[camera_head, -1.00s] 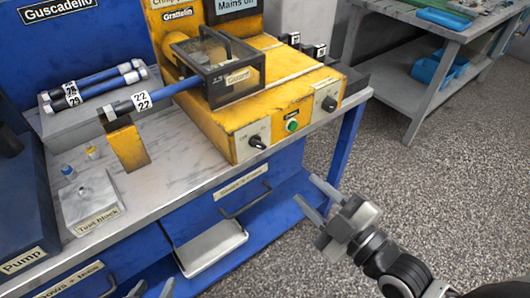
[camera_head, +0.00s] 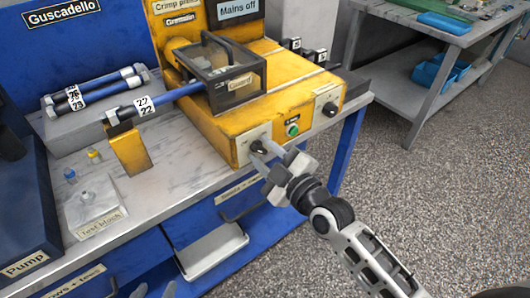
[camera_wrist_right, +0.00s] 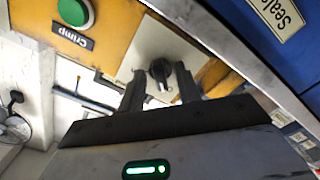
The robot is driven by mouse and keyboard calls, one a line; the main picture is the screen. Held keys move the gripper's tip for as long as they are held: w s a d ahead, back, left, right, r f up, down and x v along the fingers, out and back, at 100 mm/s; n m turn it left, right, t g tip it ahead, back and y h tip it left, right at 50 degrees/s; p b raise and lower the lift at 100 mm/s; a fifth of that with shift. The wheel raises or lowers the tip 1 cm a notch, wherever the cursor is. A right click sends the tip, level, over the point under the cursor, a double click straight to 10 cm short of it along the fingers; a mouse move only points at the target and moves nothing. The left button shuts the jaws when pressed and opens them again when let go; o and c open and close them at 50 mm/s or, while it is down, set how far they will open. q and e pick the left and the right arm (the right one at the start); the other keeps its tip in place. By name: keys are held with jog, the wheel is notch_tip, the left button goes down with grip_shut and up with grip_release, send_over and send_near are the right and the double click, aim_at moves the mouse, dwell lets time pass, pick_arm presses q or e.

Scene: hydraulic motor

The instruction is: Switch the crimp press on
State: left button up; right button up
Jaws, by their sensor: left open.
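The yellow crimp press (camera_head: 215,115) stands on the bench. Its front has a black rotary knob (camera_head: 257,148) on a pale plate at the left, a green button (camera_head: 292,130) in the middle and another black knob (camera_head: 330,108) at the right. My right gripper (camera_head: 262,158) is open at the left knob. In the right wrist view, that knob (camera_wrist_right: 161,71) sits between the two spread fingertips (camera_wrist_right: 160,85), with gaps on both sides. My left gripper (camera_head: 155,290) is open at the bottom edge, mostly cut off.
A sign reading "Mains off" (camera_head: 238,8) is above the press. A guard box (camera_head: 230,75) covers its top, with a blue hose (camera_head: 185,90) leading in. A test block (camera_head: 95,207) lies on the bench, left. A grey tray (camera_head: 212,250) sits below the press.

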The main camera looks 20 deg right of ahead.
jog(key=c, duration=0.7)
